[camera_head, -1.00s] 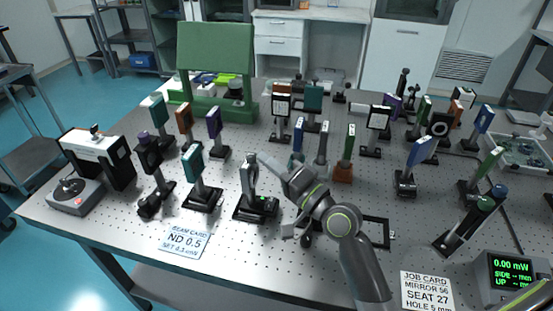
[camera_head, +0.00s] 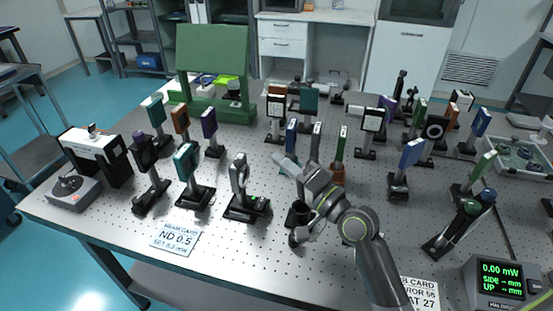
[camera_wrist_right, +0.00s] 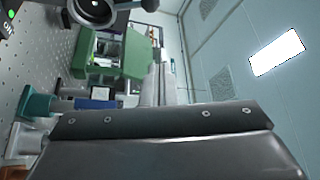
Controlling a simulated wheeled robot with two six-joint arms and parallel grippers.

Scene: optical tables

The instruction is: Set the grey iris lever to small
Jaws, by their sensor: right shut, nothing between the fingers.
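The iris (camera_head: 239,168) is a grey ring on a dark base with a small green light, standing upright near the front middle of the table. What looks like the same dark round ring shows at the top edge of the wrist view (camera_wrist_right: 95,10), partly cut off. I cannot make out the grey lever or its setting. My right gripper (camera_head: 279,160) is shut and empty. Its tips are to the right of the iris, apart from it in the picture. My left gripper is not in view.
A teal plate mount (camera_head: 187,162) stands left of the iris. A black cup-like part (camera_head: 298,213) is below my right wrist.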

